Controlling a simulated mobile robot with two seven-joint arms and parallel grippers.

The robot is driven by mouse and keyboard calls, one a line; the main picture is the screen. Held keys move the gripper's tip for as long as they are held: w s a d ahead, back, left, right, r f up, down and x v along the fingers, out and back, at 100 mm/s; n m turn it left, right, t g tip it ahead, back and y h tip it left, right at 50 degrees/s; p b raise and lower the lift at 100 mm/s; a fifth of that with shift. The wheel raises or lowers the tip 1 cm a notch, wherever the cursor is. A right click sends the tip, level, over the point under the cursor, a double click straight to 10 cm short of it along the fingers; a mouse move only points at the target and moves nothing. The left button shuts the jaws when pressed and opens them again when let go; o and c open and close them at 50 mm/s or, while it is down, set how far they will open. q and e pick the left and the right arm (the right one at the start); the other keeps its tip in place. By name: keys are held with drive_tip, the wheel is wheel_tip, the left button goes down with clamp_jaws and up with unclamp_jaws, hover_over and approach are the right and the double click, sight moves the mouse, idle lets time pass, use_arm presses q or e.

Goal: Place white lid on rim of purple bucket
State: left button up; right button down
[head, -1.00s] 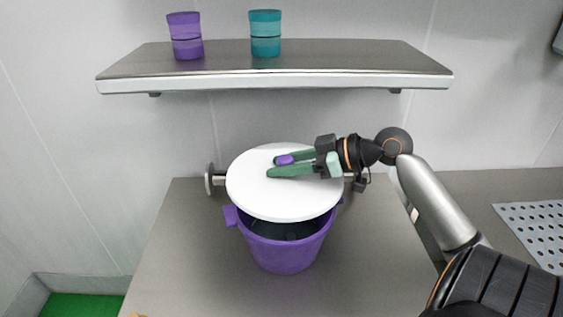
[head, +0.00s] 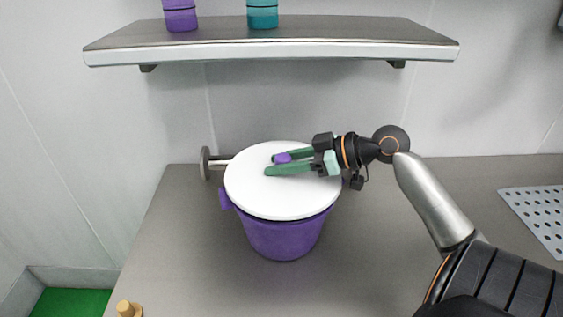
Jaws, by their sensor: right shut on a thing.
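The white lid (head: 280,198) is a round disc over the top of the purple bucket (head: 281,240), which stands upright on the counter. The lid covers the bucket's opening in this view. Its front edge lies at or very close to the rim, and I cannot tell whether it touches all round. My right gripper (head: 270,164) reaches in from the right over the lid. Its green fingers are shut on a small purple piece (head: 283,158) on top of the lid, which looks like its knob. My left gripper is not in view.
The grey counter (head: 180,250) is clear around the bucket. A metal fitting (head: 206,163) juts out behind the bucket at the left. A wall shelf (head: 270,50) above holds a purple container (head: 180,17) and a teal container (head: 262,14). A perforated plate (head: 540,215) lies at the right.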

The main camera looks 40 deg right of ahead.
drive_tip(key=shift+f+b, duration=0.6)
drive_tip(key=shift+f, duration=0.35)
drive_tip(key=shift+c, duration=2)
unclamp_jaws()
wheel_tip(320, 180, up, 5)
hover_over(338, 181)
drive_tip(key=shift+f+b, duration=0.1)
drive_tip(key=shift+b, duration=0.25)
